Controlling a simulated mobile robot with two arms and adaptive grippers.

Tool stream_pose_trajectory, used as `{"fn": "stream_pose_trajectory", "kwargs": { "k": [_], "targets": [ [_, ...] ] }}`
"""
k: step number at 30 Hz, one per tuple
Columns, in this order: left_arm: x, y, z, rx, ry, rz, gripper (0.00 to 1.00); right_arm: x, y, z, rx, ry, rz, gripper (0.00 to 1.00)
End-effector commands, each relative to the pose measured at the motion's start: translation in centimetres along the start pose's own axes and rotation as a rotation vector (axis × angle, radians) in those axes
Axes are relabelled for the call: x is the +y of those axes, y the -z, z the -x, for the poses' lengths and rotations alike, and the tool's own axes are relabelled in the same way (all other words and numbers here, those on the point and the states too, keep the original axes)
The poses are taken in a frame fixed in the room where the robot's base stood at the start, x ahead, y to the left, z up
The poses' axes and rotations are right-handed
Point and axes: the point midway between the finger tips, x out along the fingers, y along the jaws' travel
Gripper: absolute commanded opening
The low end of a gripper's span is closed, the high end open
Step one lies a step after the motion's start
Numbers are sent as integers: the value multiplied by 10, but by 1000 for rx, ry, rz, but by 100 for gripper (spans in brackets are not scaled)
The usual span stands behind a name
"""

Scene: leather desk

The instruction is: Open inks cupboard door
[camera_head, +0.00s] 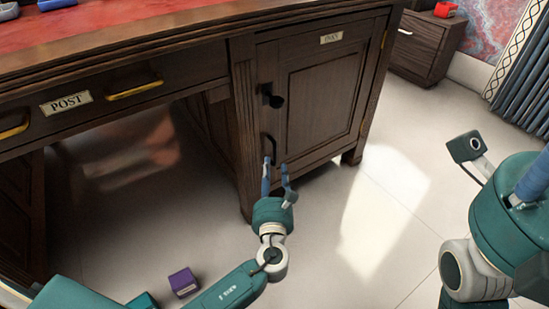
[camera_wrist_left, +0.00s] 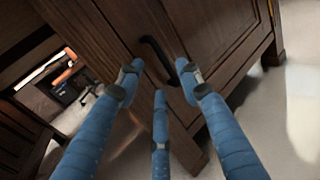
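The inks cupboard door (camera_head: 318,98) is a dark wood panel with a small label (camera_head: 331,37), shut flush in the desk's right pedestal. In the left wrist view, the handle lies just beyond and between the spread fingers; contact cannot be told. My right gripper (camera_head: 500,175) is partly in view at the right edge, cut off and empty as far as it shows.
The POST drawer (camera_head: 100,98) with brass pulls is at left. A purple box (camera_head: 183,283) lies on the floor. The floor right of the cupboard (camera_head: 385,210) is clear. A small cabinet (camera_head: 425,48) stands behind.

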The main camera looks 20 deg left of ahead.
Motion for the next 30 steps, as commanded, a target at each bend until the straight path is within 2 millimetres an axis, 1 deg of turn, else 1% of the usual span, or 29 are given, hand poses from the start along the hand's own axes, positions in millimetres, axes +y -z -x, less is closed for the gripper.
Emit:
{"fn": "stream_pose_trajectory", "kwargs": {
  "k": [1,3,6,9,14,21,23,24,27,30],
  "targets": [
    [0,2,-11,-4,-1,3,36,-1,3,2,16,5,2,40],
    [0,3,-24,-2,-1,3,36,-2,6,-1,31,11,4,40],
    [0,2,-39,-2,0,5,36,-4,10,-5,49,18,6,40],
    [0,2,-50,0,0,4,36,-5,13,-8,63,24,8,40],
    [-1,0,-57,0,1,5,36,-6,14,-11,71,28,10,40],
    [-1,-1,-58,1,1,5,36,-6,14,-12,71,28,10,40],
    [-1,-1,-58,1,1,5,26,-6,14,-12,71,28,10,40],
    [-1,-1,-58,1,1,5,18,-6,14,-12,71,28,10,40],
    [-1,-1,-58,1,1,5,0,-6,14,-12,70,28,10,40],
    [-1,-1,-58,1,1,5,0,-6,14,-12,70,28,9,40]
  ]
}}
